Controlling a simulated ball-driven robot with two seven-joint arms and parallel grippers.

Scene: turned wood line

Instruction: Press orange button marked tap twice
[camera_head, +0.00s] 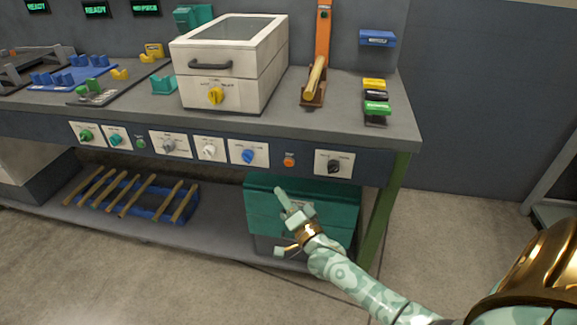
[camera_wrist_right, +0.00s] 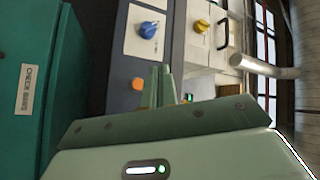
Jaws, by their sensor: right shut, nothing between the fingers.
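The orange button (camera_head: 289,160) is on the dark front panel of the bench, between the blue knob and the dark knob. A small label is above it, too small to read in the head view. It also shows in the right wrist view (camera_wrist_right: 137,83), just left of my fingertips. My right gripper (camera_head: 281,191) is shut and empty. In the head view its tips are below the button, in front of the teal box, and look apart from the button. The shut fingers also show in the right wrist view (camera_wrist_right: 161,74). My left gripper is not in view.
The blue knob (camera_head: 248,156) is left of the button and the dark knob (camera_head: 334,166) right of it. A teal box (camera_head: 262,215) is on the lower shelf. A white lidded case (camera_head: 200,90) and an orange upright with a lever (camera_head: 323,40) stand on the bench.

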